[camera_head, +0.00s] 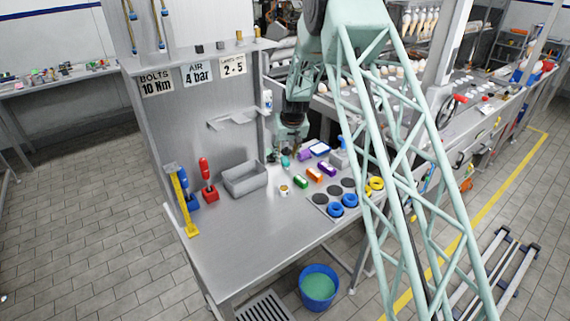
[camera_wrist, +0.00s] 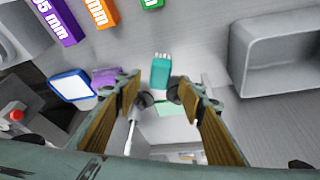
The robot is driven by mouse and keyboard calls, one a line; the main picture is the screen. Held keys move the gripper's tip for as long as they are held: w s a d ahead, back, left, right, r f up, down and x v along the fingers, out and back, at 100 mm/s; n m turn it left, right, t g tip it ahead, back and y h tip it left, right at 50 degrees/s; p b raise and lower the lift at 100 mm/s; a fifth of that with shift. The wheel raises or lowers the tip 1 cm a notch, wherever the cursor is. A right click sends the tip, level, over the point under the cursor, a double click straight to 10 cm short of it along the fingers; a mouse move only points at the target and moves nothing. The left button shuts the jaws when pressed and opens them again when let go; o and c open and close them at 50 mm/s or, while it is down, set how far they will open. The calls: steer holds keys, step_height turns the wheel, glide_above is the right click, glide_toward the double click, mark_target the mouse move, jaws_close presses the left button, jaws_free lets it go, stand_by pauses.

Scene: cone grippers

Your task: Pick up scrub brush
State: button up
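A small teal object with pale bristle-like tips, which looks like the scrub brush, lies on the metal worktop in the wrist view (camera_wrist: 160,73). It shows as a small teal shape under the arm in the head view (camera_head: 285,161). My gripper (camera_wrist: 160,98) is open, with nothing between its fingers. The teal object appears just beyond the fingertips, roughly centred between them, with no contact visible. In the head view my gripper (camera_head: 287,149) is above the back of the worktop, and its fingers are hard to make out.
A grey metal tray (camera_head: 245,179) stands left of the teal object. Green (camera_head: 300,181), orange (camera_head: 314,174) and purple (camera_head: 327,169) labelled blocks lie nearby. A blue-rimmed white item (camera_wrist: 70,84) and a purple item (camera_wrist: 105,77) are close. The worktop's front left is clear.

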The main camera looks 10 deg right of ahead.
mark_target(285, 159)
steer(key=shift+x, duration=2.35)
steer(key=shift+s, duration=0.1)
steer(key=c, duration=1)
steer(key=shift+r, duration=1.75)
steer(key=s+a, duration=0.1)
steer(key=s, duration=0.4)
steer(key=s+a+r, duration=0.1)
steer(key=s, duration=0.4)
steer(key=s+a+b, duration=0.1)
steer(key=s+a, duration=0.1)
steer(key=s, duration=0.3)
steer(key=shift+s+r, duration=0.2)
